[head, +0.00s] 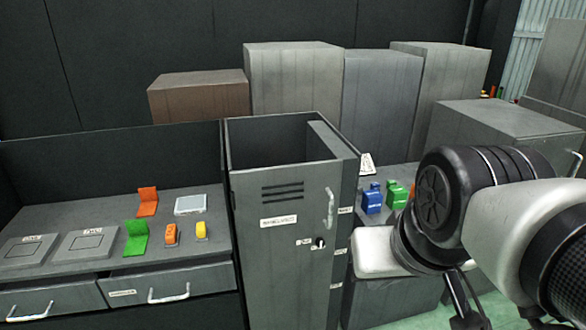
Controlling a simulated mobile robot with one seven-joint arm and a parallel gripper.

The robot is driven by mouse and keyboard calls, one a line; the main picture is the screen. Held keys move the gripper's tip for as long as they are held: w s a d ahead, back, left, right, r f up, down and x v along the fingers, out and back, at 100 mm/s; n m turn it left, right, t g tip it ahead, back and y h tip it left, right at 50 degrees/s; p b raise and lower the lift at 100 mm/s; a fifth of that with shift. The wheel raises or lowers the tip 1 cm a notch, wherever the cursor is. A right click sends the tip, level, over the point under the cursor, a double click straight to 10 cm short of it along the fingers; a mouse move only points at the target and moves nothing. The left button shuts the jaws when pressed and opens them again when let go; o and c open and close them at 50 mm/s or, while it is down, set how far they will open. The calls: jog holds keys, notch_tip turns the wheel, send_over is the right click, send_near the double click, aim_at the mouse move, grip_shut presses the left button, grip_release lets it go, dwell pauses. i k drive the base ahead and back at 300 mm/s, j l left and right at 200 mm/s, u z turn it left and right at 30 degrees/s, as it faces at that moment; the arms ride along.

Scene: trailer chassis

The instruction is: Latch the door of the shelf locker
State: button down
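The shelf locker (340,140) is a tall grey box with an open top, in the middle of the head view. Its grey door (275,250) faces me, with vent slots, labels and a light vertical handle (330,208) at the upper right. A small dark and light latch knob (319,243) sits below the handle. The door looks shut or nearly shut; I cannot tell whether it is latched. My gripper (466,305) shows only in part at the lower right, right of the locker and apart from the door. Its fingertips are cut off or hidden.
Left of the locker, a grey counter (60,215) holds orange and green brackets, small blocks and flat boxes, above drawers with protruding handles (168,293). On the right, a shelf holds blue (372,198) and green (396,195) items. Tall grey boxes (292,80) stand behind.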

aim_at(320, 242)
jog(key=i+j, duration=0.2)
jog(key=i+j+z, duration=0.15)
jog(key=j, duration=0.25)
jog(key=i+j, duration=0.2)
jog(key=i+j+z, duration=0.15)
jog(key=j, duration=0.3)
jog(key=z, duration=0.15)
jog(key=u, duration=0.15)
jog(key=i+j, duration=0.05)
